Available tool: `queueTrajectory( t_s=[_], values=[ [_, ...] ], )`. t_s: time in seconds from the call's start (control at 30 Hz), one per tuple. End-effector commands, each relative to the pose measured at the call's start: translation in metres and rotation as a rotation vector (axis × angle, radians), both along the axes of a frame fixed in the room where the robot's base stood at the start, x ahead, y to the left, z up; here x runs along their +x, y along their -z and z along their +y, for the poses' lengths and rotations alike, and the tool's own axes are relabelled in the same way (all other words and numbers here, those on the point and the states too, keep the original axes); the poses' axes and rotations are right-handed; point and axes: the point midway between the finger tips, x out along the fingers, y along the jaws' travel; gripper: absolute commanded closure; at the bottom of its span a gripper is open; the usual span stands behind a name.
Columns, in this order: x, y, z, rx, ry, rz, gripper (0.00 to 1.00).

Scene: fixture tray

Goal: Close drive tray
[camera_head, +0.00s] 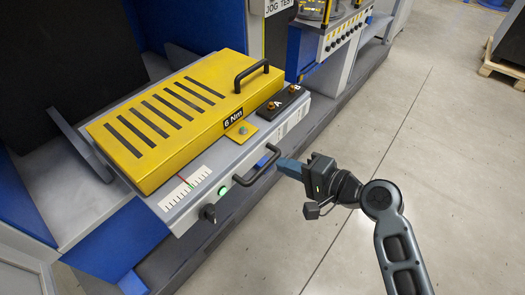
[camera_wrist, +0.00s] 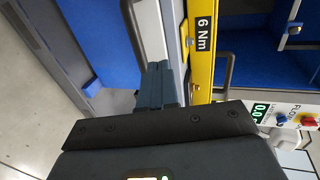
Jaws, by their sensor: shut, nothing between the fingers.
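The drive tray is a grey unit (camera_head: 292,120) with a yellow slotted cover (camera_head: 165,110) marked 6 Nm. Its front, with a black bar handle (camera_head: 258,168), juts out past the blue and grey machine frame. My gripper (camera_head: 281,164) is shut and empty, just in front of the tray handle, its fingers pointing at it. I cannot tell whether they touch. In the wrist view my shut fingers (camera_wrist: 158,68) point towards the grey front, with the yellow cover edge (camera_wrist: 201,50) to their right and a dark curved handle (camera_wrist: 131,28) at upper left.
A second black handle (camera_head: 251,75) stands on the yellow cover. A knob (camera_head: 208,213) and a lit green button (camera_head: 222,191) sit on the tray front. A control panel (camera_head: 343,36) is behind. The concrete floor (camera_head: 440,130) at right is clear; a pallet (camera_head: 503,68) stands far off.

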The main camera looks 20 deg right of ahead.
Motion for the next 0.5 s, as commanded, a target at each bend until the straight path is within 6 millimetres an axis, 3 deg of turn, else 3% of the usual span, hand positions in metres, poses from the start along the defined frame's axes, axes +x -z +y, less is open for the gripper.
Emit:
queueTrajectory(
  t_s=[0.23, 0.5],
  values=[
    [0.037, 0.009, 0.027, -0.001, -0.002, -0.002, 1.0],
    [0.058, 0.011, 0.043, -0.001, 0.0, 0.0, 1.0]
  ],
)
